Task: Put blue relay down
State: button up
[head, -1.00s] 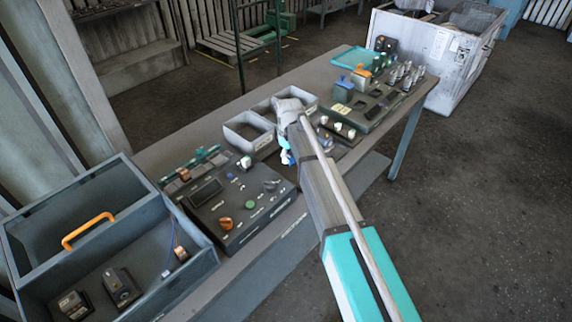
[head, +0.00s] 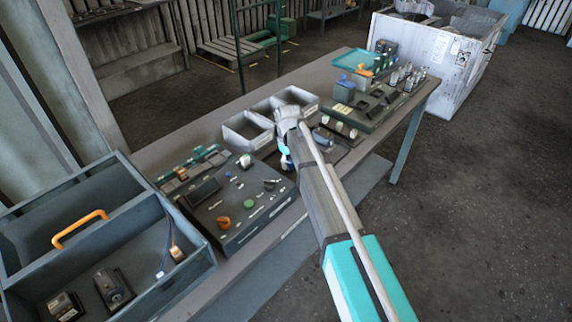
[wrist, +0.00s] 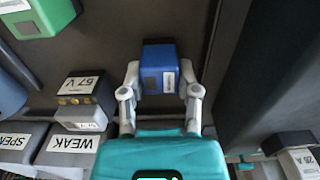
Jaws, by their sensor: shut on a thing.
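The blue relay (wrist: 158,72) is a small blue block with a white label, seen in the wrist view. My gripper (wrist: 160,84) is shut on it, with one grey finger on each side. Under and around the relay in that view is a dark surface; I cannot tell whether the relay touches it. In the head view my gripper (head: 286,155) is mostly hidden behind my own arm over the middle of the bench, and I cannot make out the held relay there.
In the wrist view, a 57 V block (wrist: 84,90), a WEAK-labelled block (wrist: 70,146) and a green block (wrist: 42,14) lie left; a dark wall (wrist: 262,75) rises right. The head view shows grey bins (head: 233,139), a control panel (head: 262,212) and an open toolbox (head: 190,225).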

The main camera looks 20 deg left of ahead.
aim_at(289, 160)
jog(key=shift+f, duration=0.15)
jog(key=o, duration=0.9)
jog(key=shift+r, duration=0.2)
notch_tip(289, 160, up, 12)
jog(key=p, duration=1.2)
jog(key=shift+s+d, duration=0.1)
dwell(0.8)
jog(key=s+d+m, duration=0.3)
jog(key=d, duration=0.9)
jog(key=s+d+m, duration=0.2)
jog(key=d+m, duration=0.1)
jog(key=d, duration=1)
jog(key=s+d+m, duration=0.3)
jog(key=s+d, duration=0.3)
jog(key=d, duration=0.3)
jog(key=s+d+m, duration=0.4)
jog(key=s+d, duration=0.1)
jog(key=d, duration=0.4)
jog(key=shift+s+d, duration=0.15)
jog(key=shift+s, duration=0.2)
